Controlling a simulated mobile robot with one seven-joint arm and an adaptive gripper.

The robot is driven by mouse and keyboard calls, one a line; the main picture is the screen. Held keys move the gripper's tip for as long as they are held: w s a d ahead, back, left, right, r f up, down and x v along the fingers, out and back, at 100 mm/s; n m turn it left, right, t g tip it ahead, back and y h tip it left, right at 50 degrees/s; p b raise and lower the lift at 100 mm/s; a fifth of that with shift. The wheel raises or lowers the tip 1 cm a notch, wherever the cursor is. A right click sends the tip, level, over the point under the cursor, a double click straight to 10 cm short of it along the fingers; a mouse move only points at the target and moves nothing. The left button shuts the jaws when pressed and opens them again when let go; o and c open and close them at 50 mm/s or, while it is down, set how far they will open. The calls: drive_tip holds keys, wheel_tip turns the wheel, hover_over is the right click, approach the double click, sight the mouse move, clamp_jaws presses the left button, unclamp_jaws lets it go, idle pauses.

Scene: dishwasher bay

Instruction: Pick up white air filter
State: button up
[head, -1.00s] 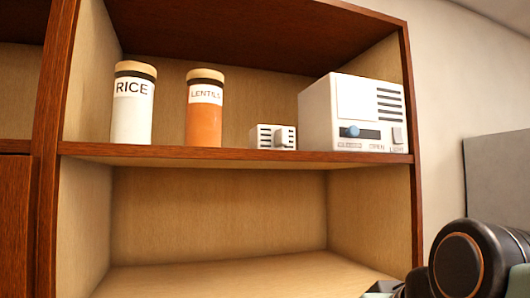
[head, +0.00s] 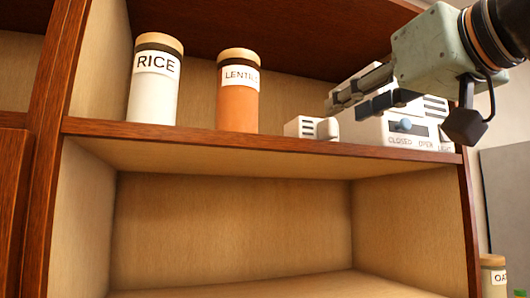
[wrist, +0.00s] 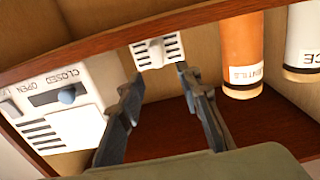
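The white air filter (head: 305,127) is a small white block with dark slots and a raised grip on its front. It sits on the upper shelf, left of a larger white box (head: 410,130). My gripper (head: 345,106) reaches in from the upper right, in front of the box, with its fingertips close to the filter's upper right. In the wrist view the filter (wrist: 157,48) shows just beyond and between the two spread fingers (wrist: 156,77). The gripper is open and empty. The fingers appear apart from the filter.
The white box has a blue knob (head: 404,125) and CLOSED and OPEN labels. A lentils jar (head: 237,100) stands left of the filter, and a rice jar (head: 154,95) farther left. The lower shelf (head: 250,285) looks clear. Another jar (head: 493,275) shows at lower right.

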sight(330, 119)
drive_tip(key=p+x, duration=0.1)
drive_tip(key=x, duration=0.5)
drive_tip(key=shift+w, duration=0.35)
drive_tip(key=shift+s, duration=0.15)
drive_tip(key=shift+c, duration=0.3)
clamp_jaws()
